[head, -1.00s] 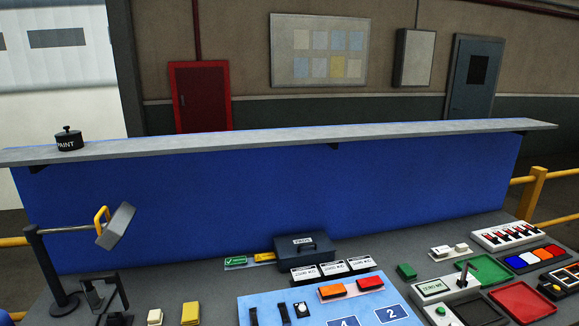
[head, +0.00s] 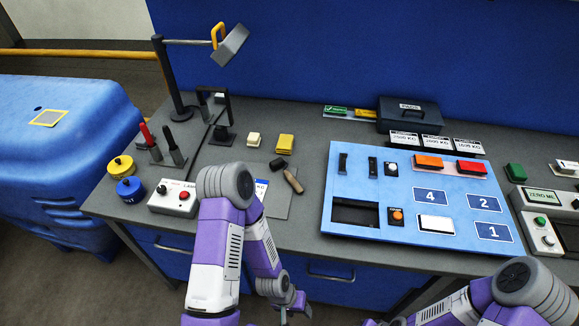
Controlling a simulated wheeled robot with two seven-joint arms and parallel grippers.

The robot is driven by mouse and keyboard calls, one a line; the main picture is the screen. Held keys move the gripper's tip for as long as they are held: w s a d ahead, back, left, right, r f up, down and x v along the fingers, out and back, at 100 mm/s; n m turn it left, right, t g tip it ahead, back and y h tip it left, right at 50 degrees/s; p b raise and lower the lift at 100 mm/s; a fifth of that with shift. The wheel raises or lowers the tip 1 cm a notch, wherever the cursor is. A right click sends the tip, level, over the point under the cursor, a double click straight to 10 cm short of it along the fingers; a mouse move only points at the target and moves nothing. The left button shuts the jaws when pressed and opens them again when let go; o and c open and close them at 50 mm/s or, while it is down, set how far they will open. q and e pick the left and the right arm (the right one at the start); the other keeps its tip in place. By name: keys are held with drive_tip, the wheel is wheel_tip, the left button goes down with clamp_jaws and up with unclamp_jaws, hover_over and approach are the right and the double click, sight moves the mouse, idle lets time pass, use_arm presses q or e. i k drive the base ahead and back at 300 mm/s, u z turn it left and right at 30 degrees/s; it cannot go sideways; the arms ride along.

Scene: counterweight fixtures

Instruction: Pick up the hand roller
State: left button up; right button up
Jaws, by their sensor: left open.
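The hand roller seems to be the small piece with a brown wooden handle (head: 293,181) and a dark head, lying on a grey plate on the workbench, left of the light blue panel. My left gripper (head: 292,306) is open and empty. It hangs low in front of the bench's blue drawers, below and apart from the roller. My left arm's elbow stands just left of the roller and covers part of the grey plate. My right arm enters at the lower right, and its gripper is out of the frame.
A yellow block (head: 285,144) and a cream block (head: 254,140) lie behind the roller. A lamp stand (head: 170,80) rises at the back left. The light blue panel (head: 465,188) fills the bench's middle.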

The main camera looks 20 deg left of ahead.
sight(280, 162)
drive_tip(key=u, duration=0.55)
drive_tip(key=k, duration=1.3)
drive_tip(key=u, duration=0.5)
drive_tip(key=i, duration=0.7)
drive_tip(key=z, duration=0.05)
